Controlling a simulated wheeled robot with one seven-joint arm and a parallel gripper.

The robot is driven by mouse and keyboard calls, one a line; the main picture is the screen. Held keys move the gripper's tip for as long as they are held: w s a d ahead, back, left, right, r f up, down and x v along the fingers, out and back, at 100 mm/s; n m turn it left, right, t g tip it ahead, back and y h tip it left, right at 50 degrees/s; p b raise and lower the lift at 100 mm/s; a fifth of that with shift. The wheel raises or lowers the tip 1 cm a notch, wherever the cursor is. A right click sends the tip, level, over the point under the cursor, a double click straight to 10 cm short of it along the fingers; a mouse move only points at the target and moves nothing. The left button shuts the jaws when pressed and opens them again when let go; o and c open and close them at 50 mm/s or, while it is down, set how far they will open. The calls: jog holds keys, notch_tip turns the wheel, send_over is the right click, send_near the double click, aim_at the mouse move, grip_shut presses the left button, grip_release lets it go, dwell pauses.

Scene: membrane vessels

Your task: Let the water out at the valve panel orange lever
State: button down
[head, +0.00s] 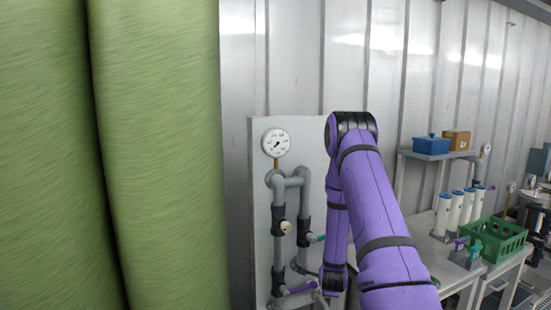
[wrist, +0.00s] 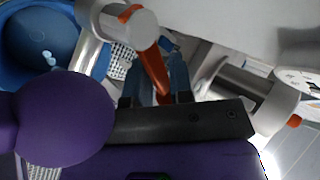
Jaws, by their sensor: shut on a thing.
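The valve panel (head: 262,200) is a pale board with grey pipes, left of my arm in the head view. The orange lever (wrist: 150,65) shows in the wrist view, running down from a grey valve fitting (wrist: 130,27). My gripper (wrist: 160,82) is shut on the lever, with a blue finger on each side of it. In the head view my arm hides the orange lever and my gripper.
The panel also carries a gauge (head: 277,143), a teal lever (head: 317,238) and a purple lever (head: 301,287). A blue round container (wrist: 40,45) shows in the wrist view. Large green rolls (head: 160,150) stand at left. A bench with a green crate (head: 495,240) stands at right.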

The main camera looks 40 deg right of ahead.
jog(key=shift+w+d+r+n+t+y, duration=0.1)
jog(key=shift+w+d+n+t+y, duration=0.3)
jog(key=shift+n+y, duration=0.5)
jog(key=shift+w+d+f+n+t+y, duration=0.1)
jog(key=shift+w+d+n+t+y, duration=0.35)
jog(key=shift+n, duration=0.85)
jog(key=shift+w+d+r+n+t+y, duration=0.1)
jog(key=shift+w+d+n+t+y, duration=0.25)
jog(key=shift+n+y, duration=0.6)
jog(key=shift+s+a, duration=0.1)
jog(key=c, duration=1.1)
grip_release()
jog(key=shift+o, duration=0.2)
jog(key=shift+a, duration=0.1)
jog(key=v, duration=1)
jog(key=shift+s, duration=0.35)
jog(key=shift+s+a+r, duration=0.1)
jog(key=shift+a, duration=0.05)
